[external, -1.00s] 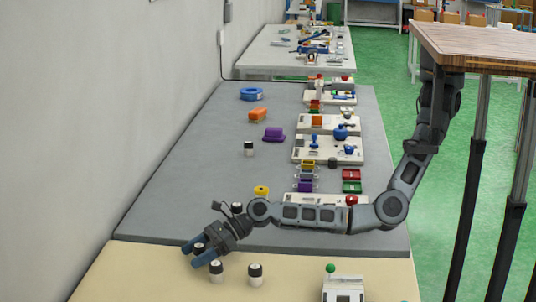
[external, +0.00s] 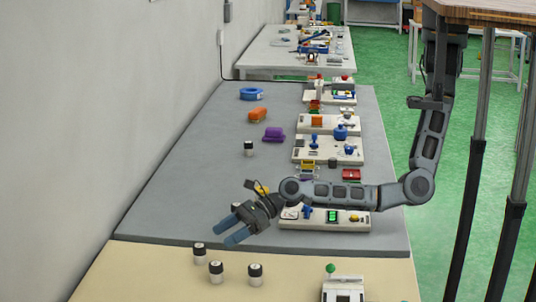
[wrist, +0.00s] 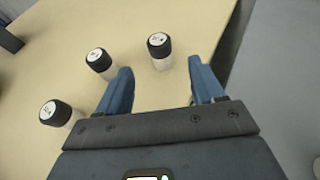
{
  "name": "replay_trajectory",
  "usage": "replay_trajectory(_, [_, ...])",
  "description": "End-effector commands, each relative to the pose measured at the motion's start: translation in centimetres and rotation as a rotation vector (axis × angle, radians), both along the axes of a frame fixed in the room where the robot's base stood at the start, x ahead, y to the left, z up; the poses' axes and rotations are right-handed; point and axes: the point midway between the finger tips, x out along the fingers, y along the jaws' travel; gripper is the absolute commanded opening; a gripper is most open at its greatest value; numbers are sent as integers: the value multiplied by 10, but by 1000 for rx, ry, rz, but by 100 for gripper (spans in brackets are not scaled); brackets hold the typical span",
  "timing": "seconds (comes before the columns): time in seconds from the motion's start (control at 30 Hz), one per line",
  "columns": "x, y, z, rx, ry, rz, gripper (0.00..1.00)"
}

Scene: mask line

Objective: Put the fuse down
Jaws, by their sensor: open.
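Several fuses are white cylinders with black caps and pale round labels. Three stand upright on the beige table section: one at the back left (external: 199,253), one in the middle (external: 216,272) and one at the right (external: 255,274). The wrist view shows three as well: one (wrist: 161,52) ahead, beyond the gap between my fingers, and two to the left (wrist: 101,63) (wrist: 57,114). My gripper (external: 220,235) is open and empty, with blue fingers, over the near end of the grey table. It is clear of the back-left fuse.
Another black-capped cylinder (external: 248,148) stands further back on the grey table (external: 190,180), and one (external: 238,207) is partly hidden by my gripper. Device boards (external: 345,222) line the right side. A white device with a green knob (external: 330,268) stands at the front. A wall (external: 100,120) rises left.

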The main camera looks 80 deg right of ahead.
Motion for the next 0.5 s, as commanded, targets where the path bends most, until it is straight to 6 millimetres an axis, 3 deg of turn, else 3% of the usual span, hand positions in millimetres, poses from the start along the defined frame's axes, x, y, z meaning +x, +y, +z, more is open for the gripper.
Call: replay_trajectory(0.5, [-8,-6,4,1,1,0,68])
